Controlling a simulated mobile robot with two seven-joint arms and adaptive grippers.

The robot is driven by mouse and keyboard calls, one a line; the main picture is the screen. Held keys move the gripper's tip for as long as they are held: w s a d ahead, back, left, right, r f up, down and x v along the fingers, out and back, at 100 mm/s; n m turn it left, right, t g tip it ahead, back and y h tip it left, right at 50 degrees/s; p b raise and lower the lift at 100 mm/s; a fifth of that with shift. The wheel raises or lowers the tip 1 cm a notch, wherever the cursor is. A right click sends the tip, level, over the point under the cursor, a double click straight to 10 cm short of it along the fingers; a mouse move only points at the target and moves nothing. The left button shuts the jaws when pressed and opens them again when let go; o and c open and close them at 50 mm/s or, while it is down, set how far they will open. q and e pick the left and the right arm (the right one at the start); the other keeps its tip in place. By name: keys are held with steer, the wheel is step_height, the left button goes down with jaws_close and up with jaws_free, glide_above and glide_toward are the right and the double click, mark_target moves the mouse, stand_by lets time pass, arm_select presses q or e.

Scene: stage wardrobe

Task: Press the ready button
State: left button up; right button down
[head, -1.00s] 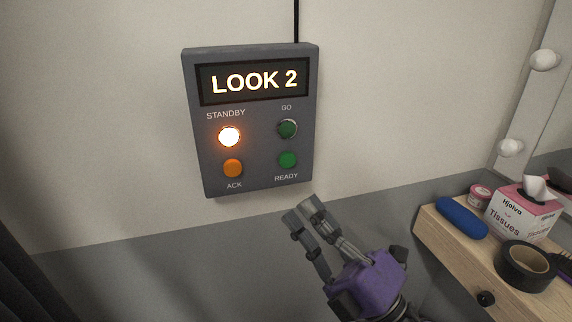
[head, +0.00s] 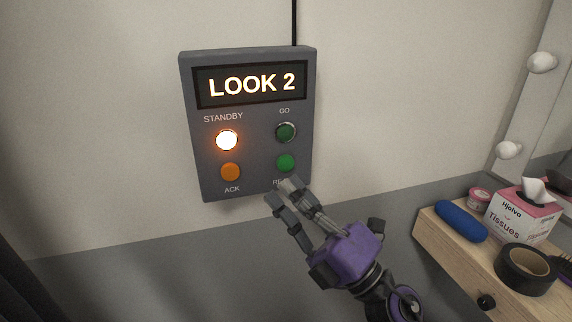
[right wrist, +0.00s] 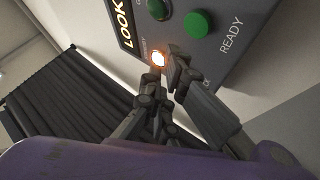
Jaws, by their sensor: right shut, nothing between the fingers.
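The ready button (head: 286,162) is a green round button at the lower right of a grey wall panel (head: 196,178). It also shows in the right wrist view (right wrist: 198,24), with its READY label beside it. My right gripper (head: 282,193) is purple with dark fingers, shut and empty. Its fingertips are just below the button in the head view and cover part of the READY label. In the right wrist view the fingertips (right wrist: 168,68) are in front of the panel, to the lower left of the button. A gap shows between fingertips and button. My left gripper is not in view.
The panel also has a lit STANDBY lamp (head: 227,140), a dark green GO lamp (head: 286,132), an orange ACK button (head: 230,172) and a LOOK 2 display (head: 252,84). A wooden shelf (head: 452,252) at right holds tissues, tape and a blue case.

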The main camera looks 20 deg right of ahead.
mark_target(285, 163)
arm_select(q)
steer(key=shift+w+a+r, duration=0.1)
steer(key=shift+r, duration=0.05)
arm_select(e)
steer(key=shift+w, duration=1.5)
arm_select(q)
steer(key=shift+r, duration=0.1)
arm_select(e)
steer(key=shift+w, duration=0.4)
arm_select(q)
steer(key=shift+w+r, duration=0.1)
arm_select(e)
steer(key=shift+w, duration=0.4)
stand_by(0.5)
stand_by(0.4)
arm_select(q)
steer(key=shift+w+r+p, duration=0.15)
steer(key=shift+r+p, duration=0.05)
steer(key=shift+p, duration=0.15)
arm_select(e)
steer(key=shift+s, duration=0.85)
